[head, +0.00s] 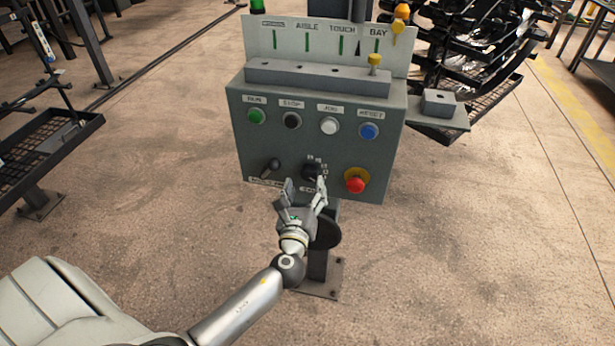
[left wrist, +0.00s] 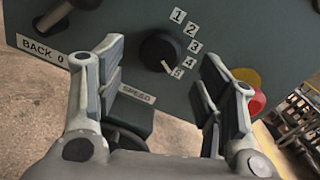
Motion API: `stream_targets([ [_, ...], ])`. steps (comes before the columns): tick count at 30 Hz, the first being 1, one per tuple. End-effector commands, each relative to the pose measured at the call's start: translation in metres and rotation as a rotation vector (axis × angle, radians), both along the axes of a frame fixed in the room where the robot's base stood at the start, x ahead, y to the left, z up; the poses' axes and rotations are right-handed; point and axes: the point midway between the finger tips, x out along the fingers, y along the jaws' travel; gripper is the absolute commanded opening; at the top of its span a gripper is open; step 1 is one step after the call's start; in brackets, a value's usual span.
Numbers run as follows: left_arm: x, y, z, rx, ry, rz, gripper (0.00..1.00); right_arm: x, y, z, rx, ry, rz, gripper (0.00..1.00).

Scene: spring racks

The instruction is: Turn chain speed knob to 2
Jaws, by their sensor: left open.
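The chain speed knob (head: 311,171) is a dark round knob low on the grey control box. In the left wrist view the knob (left wrist: 159,51) has the digits 1 to 5 curving down its right side, and its white pointer mark aims down and right, at about the 5. A SPEED label (left wrist: 137,94) sits below it. My left gripper (head: 305,187) is open just in front of the knob. In the left wrist view its two fingers stand on either side of the knob, apart from it. My right gripper is out of view.
On the control box (head: 380,185), a black lever (head: 271,165) is left of the knob and a red emergency button (head: 355,185) on yellow is right. Green, black, white and blue buttons line the row above. Racks stand left and behind right; open floor lies around.

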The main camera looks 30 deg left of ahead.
Motion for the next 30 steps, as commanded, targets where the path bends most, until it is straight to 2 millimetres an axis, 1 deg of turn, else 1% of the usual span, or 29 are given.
stream_targets([
  [1,0.009,0.003,0.002,0.001,-0.001,0.0,0.63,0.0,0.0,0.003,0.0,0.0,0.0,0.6],
  [3,0.018,0.006,0.001,0.001,0.0,-0.001,0.63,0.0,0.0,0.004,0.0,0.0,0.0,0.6],
  [7,0.029,0.011,0.0,0.0,0.001,0.0,0.63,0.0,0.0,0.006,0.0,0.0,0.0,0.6],
  [12,0.035,0.013,-0.001,-0.002,0.001,-0.001,0.63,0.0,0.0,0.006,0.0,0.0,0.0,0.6],
  [18,0.035,0.013,-0.001,-0.002,0.001,-0.001,0.63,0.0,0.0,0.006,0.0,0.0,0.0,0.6],
  [19,0.035,0.013,-0.001,-0.002,0.001,-0.001,0.61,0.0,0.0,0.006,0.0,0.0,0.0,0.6],
  [27,0.034,0.013,-0.001,-0.003,0.001,-0.001,0.27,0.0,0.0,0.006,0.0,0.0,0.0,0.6],
  [30,0.035,0.012,-0.001,-0.003,0.001,-0.001,0.16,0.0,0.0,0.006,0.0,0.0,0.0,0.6],
])
